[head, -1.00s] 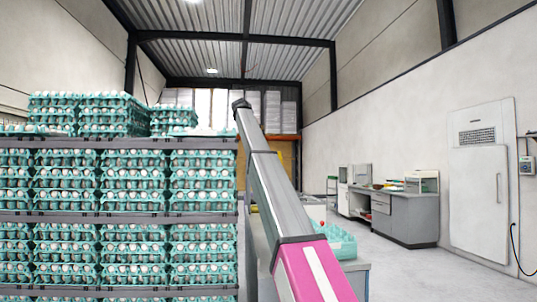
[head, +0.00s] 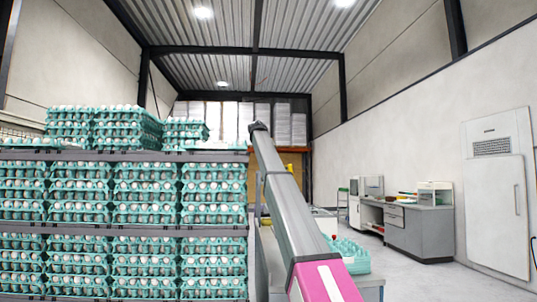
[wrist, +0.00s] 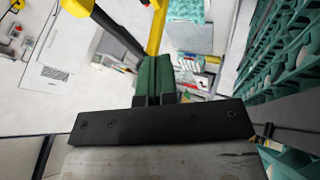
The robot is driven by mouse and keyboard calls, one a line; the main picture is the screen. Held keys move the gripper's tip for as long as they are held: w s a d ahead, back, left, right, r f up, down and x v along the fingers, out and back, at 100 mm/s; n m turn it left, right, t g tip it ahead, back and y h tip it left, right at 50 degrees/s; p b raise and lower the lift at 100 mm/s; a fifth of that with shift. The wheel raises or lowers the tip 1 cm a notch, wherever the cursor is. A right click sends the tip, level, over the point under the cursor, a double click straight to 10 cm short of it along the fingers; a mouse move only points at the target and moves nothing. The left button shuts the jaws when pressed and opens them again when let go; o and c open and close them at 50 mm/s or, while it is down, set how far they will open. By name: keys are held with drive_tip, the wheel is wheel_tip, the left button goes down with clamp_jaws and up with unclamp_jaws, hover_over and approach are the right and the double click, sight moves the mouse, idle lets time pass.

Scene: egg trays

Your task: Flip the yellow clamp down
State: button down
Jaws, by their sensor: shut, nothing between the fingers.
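My gripper (wrist: 154,68) is in the wrist view with its two green-padded fingers together and nothing between them. A yellow bar (wrist: 156,32) rises just beyond the fingertips; it looks like part of the yellow clamp, but I cannot tell whether it touches them. Another yellow piece (wrist: 78,7) is cut off by the top edge, beside a dark bar. In the head view a small yellow patch (head: 289,168) shows beside my arm; I cannot tell whether it is the clamp. My gripper is hidden there.
Stacked teal egg trays (head: 85,210) on dark-edged shelves fill the left of the head view. More teal trays (wrist: 280,50) are at the right of the wrist view. An egg tray (head: 350,258) lies right of my arm. A grey desk (head: 420,228) stands by the right wall, with open floor before it.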

drive_tip(key=w+d+f, duration=0.1)
drive_tip(key=d+f, duration=0.2)
drive_tip(key=d, duration=0.2)
drive_tip(key=shift+w+d, duration=0.2)
drive_tip(key=shift+d, duration=0.2)
drive_tip(key=shift+d+f, duration=0.1)
